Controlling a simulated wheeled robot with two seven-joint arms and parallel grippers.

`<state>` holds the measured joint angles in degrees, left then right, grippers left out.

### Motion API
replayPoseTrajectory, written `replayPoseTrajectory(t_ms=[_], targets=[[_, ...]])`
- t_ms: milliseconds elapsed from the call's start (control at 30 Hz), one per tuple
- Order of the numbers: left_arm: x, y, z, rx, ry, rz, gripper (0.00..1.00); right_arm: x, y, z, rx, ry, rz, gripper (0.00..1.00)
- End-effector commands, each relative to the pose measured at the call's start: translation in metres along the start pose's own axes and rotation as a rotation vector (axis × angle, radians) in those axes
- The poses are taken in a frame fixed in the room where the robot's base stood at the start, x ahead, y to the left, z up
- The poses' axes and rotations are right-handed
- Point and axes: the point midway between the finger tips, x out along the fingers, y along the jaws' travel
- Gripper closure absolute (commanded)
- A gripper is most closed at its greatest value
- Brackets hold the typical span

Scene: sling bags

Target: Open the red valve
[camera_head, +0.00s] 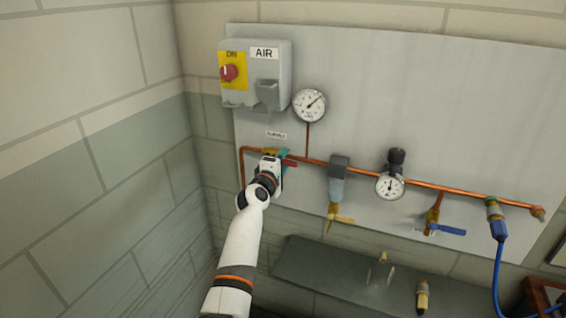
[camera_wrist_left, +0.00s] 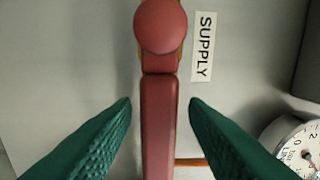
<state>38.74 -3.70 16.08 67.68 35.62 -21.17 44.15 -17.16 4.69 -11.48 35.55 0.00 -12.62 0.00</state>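The red valve handle (camera_wrist_left: 159,120) fills the middle of the left wrist view, with its round red hub (camera_wrist_left: 160,27) at the top. In the head view a bit of the red handle (camera_head: 290,164) shows beside my gripper; the rest is hidden behind it. My left gripper (camera_head: 285,160) is at the valve on the copper pipe. In the left wrist view its two green fingers (camera_wrist_left: 159,108) are apart, one on each side of the handle, with a gap on both sides. A "SUPPLY" label (camera_wrist_left: 203,46) is beside the hub. My right gripper is not in view.
A grey panel (camera_head: 430,95) carries the copper pipe (camera_head: 318,161), a gauge (camera_head: 309,105) above the valve, and a grey AIR switch box (camera_head: 265,75). Farther right are a filter (camera_head: 337,180), a regulator gauge (camera_head: 390,186) and a blue-handled valve (camera_head: 445,229). A dark shelf (camera_head: 320,272) lies below.

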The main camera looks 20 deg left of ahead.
Motion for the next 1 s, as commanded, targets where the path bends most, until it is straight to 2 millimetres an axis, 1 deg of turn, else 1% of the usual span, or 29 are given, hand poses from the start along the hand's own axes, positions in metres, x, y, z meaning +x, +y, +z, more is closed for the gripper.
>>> replayPoseTrajectory(t_ms=[167, 267, 367, 700, 833, 1000], targets=[[-0.004, 0.001, -0.001, 0.001, 0.001, 0.000, 0.60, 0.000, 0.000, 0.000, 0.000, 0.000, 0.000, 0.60], [-0.013, 0.001, -0.001, 0.001, 0.001, 0.000, 0.60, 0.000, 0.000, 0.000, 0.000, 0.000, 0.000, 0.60], [-0.027, 0.001, 0.000, 0.000, 0.000, -0.001, 0.60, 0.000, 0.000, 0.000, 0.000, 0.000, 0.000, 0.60], [-0.087, 0.002, 0.000, 0.000, -0.001, 0.000, 0.60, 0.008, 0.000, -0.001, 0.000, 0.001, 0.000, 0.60], [-0.105, 0.002, 0.000, -0.001, -0.001, 0.000, 0.60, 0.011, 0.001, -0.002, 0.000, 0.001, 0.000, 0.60], [-0.118, 0.001, 0.000, 0.000, 0.000, 0.001, 0.60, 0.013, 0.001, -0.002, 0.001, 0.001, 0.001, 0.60]])
